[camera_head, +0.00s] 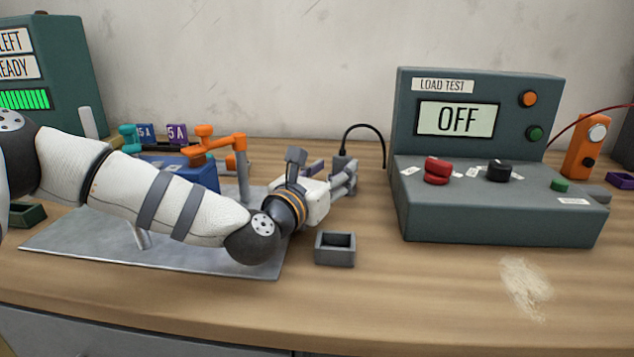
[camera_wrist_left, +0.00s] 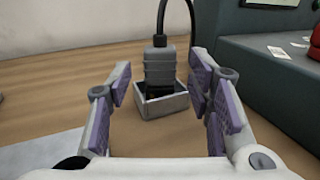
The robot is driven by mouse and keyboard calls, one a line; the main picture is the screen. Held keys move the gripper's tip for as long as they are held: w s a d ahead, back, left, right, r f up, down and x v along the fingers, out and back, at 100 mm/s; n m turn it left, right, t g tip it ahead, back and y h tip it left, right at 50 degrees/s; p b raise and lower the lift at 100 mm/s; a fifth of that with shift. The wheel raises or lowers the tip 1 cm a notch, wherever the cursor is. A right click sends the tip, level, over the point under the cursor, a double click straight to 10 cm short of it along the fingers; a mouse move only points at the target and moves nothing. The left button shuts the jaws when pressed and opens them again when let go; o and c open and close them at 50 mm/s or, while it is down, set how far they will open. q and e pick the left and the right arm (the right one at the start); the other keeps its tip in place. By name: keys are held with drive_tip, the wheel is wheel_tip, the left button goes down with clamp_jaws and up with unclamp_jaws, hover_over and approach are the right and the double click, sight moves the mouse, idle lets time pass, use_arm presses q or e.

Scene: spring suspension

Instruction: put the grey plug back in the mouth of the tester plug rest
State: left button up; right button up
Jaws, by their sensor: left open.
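The grey plug (camera_wrist_left: 159,66) stands upright in the left wrist view, with a black cable rising from its top. Its dark lower end shows inside the rim of a small grey open box, the plug rest (camera_wrist_left: 165,106). How deep it sits is not clear. In the head view the plug (camera_head: 343,164) shows just behind my fingers, and that box is hidden. My left gripper (camera_head: 346,180) is open and points at the plug. In the left wrist view its fingers (camera_wrist_left: 160,82) stand apart on either side of the plug, with gaps visible. My right gripper is not in view.
The load tester (camera_head: 500,215), reading OFF, stands to the right. An empty grey box (camera_head: 335,257) sits in front of my left gripper. A metal plate (camera_head: 190,262) with an orange and blue fixture lies under my left arm.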

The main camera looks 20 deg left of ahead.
use_arm(q)
drive_tip(key=s, duration=0.5)
drive_tip(key=s+a, duration=0.1)
drive_tip(key=s, duration=0.1)
drive_tip(key=shift+s, duration=0.3)
